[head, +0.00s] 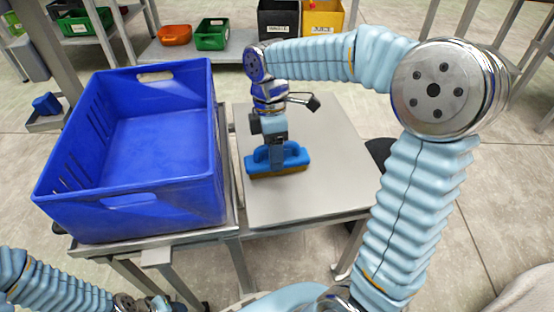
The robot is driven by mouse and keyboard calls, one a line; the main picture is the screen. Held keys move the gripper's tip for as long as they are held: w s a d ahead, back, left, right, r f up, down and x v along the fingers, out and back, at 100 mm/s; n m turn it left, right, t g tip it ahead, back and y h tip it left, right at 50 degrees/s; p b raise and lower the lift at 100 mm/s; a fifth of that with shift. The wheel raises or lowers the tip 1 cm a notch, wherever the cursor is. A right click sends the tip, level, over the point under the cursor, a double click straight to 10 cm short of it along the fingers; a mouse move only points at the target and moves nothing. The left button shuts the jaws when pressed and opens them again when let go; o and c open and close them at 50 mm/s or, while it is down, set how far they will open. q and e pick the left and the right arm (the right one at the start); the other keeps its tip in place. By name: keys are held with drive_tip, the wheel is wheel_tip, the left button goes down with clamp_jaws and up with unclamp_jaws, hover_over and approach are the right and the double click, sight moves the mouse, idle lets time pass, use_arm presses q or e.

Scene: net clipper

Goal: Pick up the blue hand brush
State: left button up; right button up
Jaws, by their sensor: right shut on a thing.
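The blue hand brush (293,160) rests on or just above the grey table top (325,196), with its tan bristles facing down. I cannot tell whether the bristles touch the surface. My right gripper (276,158) points down from above and is shut on the brush's handle; its fingertips are partly hidden by the brush. My left arm enters at the lower left, and its gripper (165,306) is only partly in view at the bottom edge, so its jaws cannot be made out.
A large empty blue crate (205,165) stands directly left of the brush, its tall wall close to my right gripper. Shelves at the back hold orange (174,35), green (212,34), black and yellow bins. The table right of the brush is clear.

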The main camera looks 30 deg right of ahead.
drive_tip(key=shift+c, duration=0.5)
drive_tip(key=shift+r, duration=0.45)
wheel_tip(320, 180, up, 17)
drive_tip(key=p, duration=0.4)
drive_tip(key=shift+r+p, duration=0.1)
drive_tip(key=shift+p, duration=0.2)
